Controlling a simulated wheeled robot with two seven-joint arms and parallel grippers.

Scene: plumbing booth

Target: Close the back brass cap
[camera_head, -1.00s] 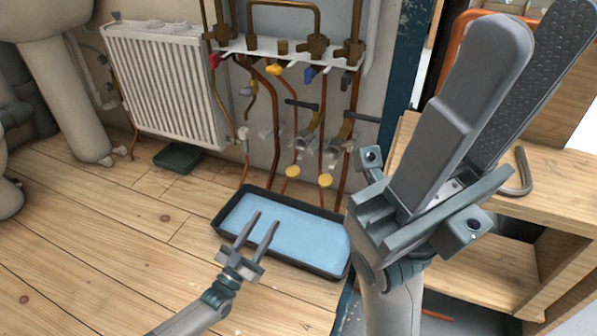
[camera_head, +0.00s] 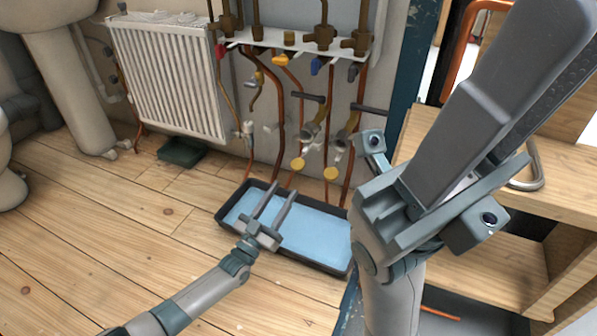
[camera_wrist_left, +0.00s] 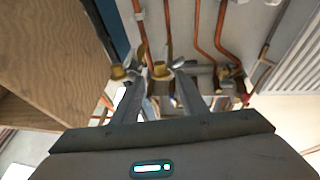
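Two round yellow brass caps hang low on the pipework: a left one (camera_head: 298,164) and a right one (camera_head: 331,174). I cannot tell for certain which is the back cap. In the left wrist view one brass cap (camera_wrist_left: 118,72) is at the left and another (camera_wrist_left: 160,70) is near the fingertips. My left gripper (camera_head: 279,190) is open and empty, above the tray and below and left of the caps, with a clear gap between its fingers. My right gripper (camera_head: 565,30) looms close at the right, fingers apart and empty.
A black tray with blue inside (camera_head: 235,204) lies on the wooden floor under the pipes. A white radiator (camera_head: 170,80) hangs at the left wall. A wooden shelf (camera_head: 560,175) stands at the right. Copper pipes and valves (camera_head: 310,100) crowd the wall.

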